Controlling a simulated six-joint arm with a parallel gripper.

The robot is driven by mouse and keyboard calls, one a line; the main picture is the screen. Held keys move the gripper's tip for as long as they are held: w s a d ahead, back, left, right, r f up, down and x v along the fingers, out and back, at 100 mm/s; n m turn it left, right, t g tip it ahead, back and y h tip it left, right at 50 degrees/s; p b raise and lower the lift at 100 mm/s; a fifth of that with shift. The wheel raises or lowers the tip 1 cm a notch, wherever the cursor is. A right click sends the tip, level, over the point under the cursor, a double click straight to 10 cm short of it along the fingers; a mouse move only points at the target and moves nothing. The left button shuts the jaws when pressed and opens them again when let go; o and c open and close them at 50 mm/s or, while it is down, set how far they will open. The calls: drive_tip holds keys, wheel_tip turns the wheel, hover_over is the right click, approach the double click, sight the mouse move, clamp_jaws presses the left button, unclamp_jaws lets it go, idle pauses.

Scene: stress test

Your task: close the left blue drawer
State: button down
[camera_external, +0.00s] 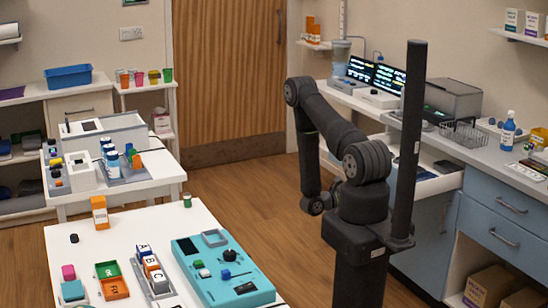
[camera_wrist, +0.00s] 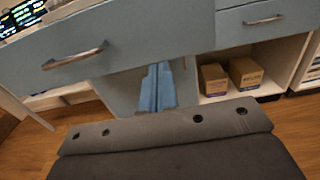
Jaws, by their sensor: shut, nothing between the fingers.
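The left blue drawer is pulled out. In the external view its white interior (camera_external: 432,182) shows, with small dark items inside, partly behind my arm. In the wrist view its blue front (camera_wrist: 130,45) with a metal handle fills the upper left and stands nearer than the drawer to its right. My gripper (camera_wrist: 157,72) shows as two blue fingers side by side, shut and empty. Its tips appear just below the lower edge of the drawer front; I cannot tell whether they touch it. In the external view my gripper is hidden behind my arm and base.
The right blue drawer (camera_external: 498,205) is shut, with another blue drawer below it. Cardboard boxes (camera_wrist: 230,76) stand on an open shelf below. A wire basket (camera_external: 463,134) and blue bottle (camera_external: 508,132) stand on the counter.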

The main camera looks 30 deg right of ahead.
sight(391, 185)
drive_tip(key=d, duration=1.2)
drive_tip(key=d, duration=3.1)
drive_tip(key=shift+d+r, duration=0.2)
drive_tip(key=shift+d, duration=0.1)
drive_tip(key=shift+s, duration=0.1)
drive_tip(key=shift+a+f, duration=0.1)
drive_tip(key=shift+a, duration=0.3)
drive_tip(key=a, duration=1.3)
drive_tip(key=shift+a, duration=0.4)
